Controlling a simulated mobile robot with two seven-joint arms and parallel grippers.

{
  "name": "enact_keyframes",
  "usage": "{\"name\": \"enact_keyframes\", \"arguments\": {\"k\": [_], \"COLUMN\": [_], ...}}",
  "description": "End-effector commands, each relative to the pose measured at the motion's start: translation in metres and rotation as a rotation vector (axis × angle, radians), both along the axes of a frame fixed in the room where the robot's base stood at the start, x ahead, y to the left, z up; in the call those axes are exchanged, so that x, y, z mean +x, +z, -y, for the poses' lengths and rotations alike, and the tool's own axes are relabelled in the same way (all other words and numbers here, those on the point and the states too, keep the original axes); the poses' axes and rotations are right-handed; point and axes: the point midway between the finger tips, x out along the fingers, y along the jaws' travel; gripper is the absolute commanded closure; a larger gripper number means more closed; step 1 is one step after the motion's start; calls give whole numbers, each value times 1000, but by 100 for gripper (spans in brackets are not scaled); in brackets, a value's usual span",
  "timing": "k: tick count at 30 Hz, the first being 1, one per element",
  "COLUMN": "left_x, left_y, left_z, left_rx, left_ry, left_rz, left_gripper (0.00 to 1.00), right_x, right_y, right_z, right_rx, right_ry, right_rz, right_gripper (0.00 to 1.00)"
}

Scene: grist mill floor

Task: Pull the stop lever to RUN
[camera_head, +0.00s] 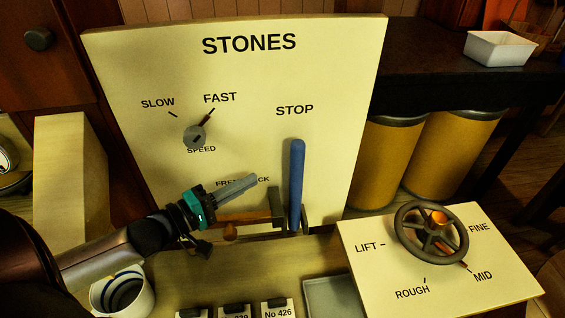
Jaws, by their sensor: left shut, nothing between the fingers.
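The blue stop lever (297,185) stands upright below the word STOP on the cream STONES panel (340,110). Its top end is just under that word, and its foot sits in a dark bracket (304,218). I see no RUN label. My left gripper (254,179) comes in from the lower left, with grey fingers and teal parts. It is shut and empty, its tips left of the lever with a gap in the picture. It partly covers a label that seems to read FREE and LOCK. My right gripper is not in view.
Below my gripper is a brown bar with a knob (230,231). The speed knob (195,136) points towards FAST. A handwheel (431,232) stands on a panel at the right.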

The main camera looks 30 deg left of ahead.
Motion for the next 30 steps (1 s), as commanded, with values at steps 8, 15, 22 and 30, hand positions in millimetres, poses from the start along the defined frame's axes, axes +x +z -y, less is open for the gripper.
{"name": "enact_keyframes", "arguments": {"k": [8,15,22,30], "left_x": [26,54,76,89], "left_y": [0,0,0,0], "left_z": [11,22,32,37], "left_rx": [-1,2,0,1], "left_ry": [0,0,0,0], "left_rz": [4,4,3,0], "left_gripper": [100,100,100,100], "right_x": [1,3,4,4], "right_y": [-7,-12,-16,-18], "right_z": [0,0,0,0], "right_rx": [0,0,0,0], "right_ry": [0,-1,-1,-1], "right_rz": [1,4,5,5], "right_gripper": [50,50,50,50]}}
